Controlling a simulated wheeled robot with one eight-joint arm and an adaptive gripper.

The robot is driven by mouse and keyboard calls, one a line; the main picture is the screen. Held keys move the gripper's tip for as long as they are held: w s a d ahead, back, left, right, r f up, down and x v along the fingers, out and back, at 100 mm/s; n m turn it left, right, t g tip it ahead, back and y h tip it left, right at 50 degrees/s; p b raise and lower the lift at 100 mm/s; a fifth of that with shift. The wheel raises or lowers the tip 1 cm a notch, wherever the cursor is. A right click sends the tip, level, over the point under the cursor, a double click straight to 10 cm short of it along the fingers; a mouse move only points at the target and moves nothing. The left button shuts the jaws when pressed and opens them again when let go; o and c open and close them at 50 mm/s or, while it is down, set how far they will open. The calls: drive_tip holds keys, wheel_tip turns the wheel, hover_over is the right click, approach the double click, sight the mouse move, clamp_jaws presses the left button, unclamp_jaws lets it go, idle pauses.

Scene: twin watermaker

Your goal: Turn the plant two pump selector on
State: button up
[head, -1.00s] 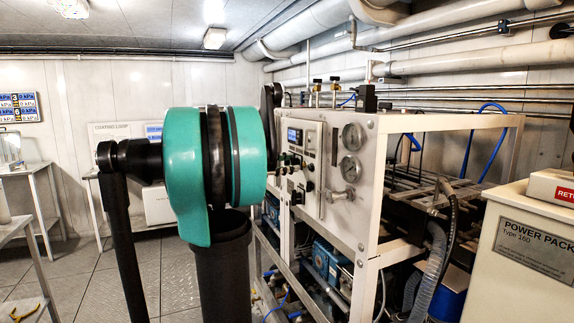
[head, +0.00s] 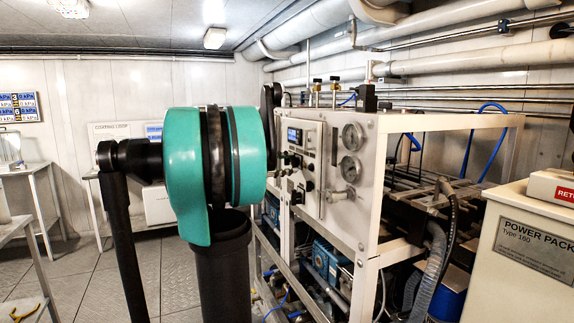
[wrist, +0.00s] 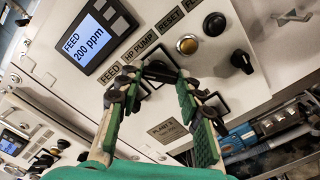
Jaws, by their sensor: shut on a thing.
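The pump selector (wrist: 155,82) is on the pale panel in the wrist view, below the "HP PUMP" label (wrist: 140,46). It is mostly covered by my gripper (wrist: 158,73), whose green-padded fingers come in from both sides and are shut on it. Its turned position cannot be made out. A plate reading "PLANT" (wrist: 165,130) sits below the fingers; its number is too small to read. In the head view, the control panel (head: 300,165) is on the near face of the white-framed machine, and my arm hides the gripper.
A display reading "FEED 200 ppm" (wrist: 90,38), an amber lamp (wrist: 187,45) and a black knob (wrist: 241,62) are close around the fingers. In the head view, gauges (head: 351,138) and a power pack cabinet (head: 530,245) stand to the right. Open floor (head: 80,270) lies at left.

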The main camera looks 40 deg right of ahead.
drive_tip(key=m, duration=0.3)
drive_tip(key=shift+m, duration=0.3)
drive_tip(key=shift+f+m, duration=0.1)
drive_tip(key=shift+m, duration=1.8)
drive_tip(key=o, duration=1.2)
drive_tip(key=shift+c, duration=0.2)
drive_tip(key=shift+w, duration=0.1)
drive_tip(key=v, duration=1.2)
